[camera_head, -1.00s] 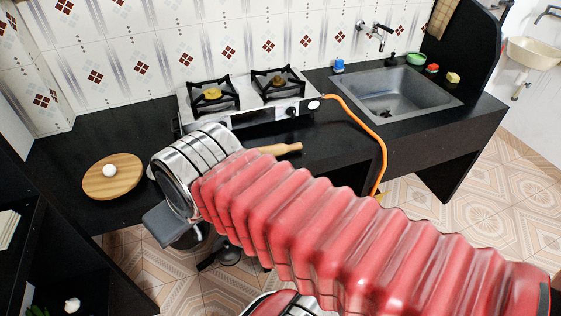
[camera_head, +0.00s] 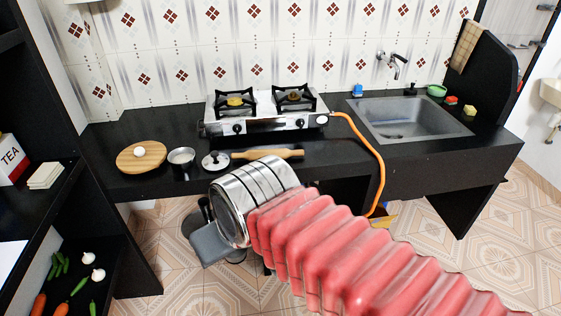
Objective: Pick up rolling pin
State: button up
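The rolling pin (camera_head: 268,154) is light wood and lies on the black counter (camera_head: 340,157) in front of the stove. It lies nearly level from left to right, and its whole length shows. My arm, with a silver ribbed end and a red bellows sleeve, reaches in from the lower right. Its silver end is in front of the counter edge, just below the rolling pin in the picture. A grey part of my gripper (camera_head: 208,246) shows at the lower left of that end. Its fingers cannot be made out, so its opening is hidden.
Left of the pin are a lid (camera_head: 215,161), a small pot (camera_head: 181,162) and a round board (camera_head: 135,160) with an egg (camera_head: 139,152). Behind it is the two-burner stove (camera_head: 265,118). An orange hose (camera_head: 371,150) hangs at the right, beside the sink (camera_head: 405,124).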

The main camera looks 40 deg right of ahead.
aim_at(284, 153)
jog(key=u, duration=0.6)
jog(key=i, duration=1.4)
jog(key=z, duration=2.35)
